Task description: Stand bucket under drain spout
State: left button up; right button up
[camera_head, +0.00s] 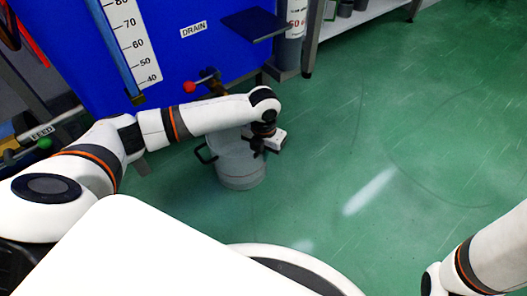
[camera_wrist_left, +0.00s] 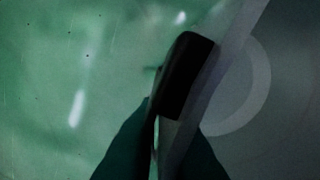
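The bucket (camera_head: 240,174) is a pale grey, round pail with a dark handle on its left side. It stands upright on the green floor, in front of the blue cabinet. My left forearm hides part of its top. My left gripper (camera_head: 267,147) is at its right upper edge. In the left wrist view the fingers are close together around a dark grip at the bucket's wall (camera_wrist_left: 232,82); the picture is dim. The drain valve (camera_head: 207,82) with a red knob sits on the cabinet behind my forearm; its spout outlet is hard to make out. My right gripper is out of view.
The blue cabinet (camera_head: 185,65) carries a DRAIN label and a level scale (camera_head: 132,40). A dark shelf plate (camera_head: 254,25) juts out above right. A feed valve with a green knob (camera_head: 44,143) is at left. The floor (camera_head: 400,110) on the right is open.

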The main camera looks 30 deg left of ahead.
pick_arm(q)
jog(key=shift+o, duration=1.3)
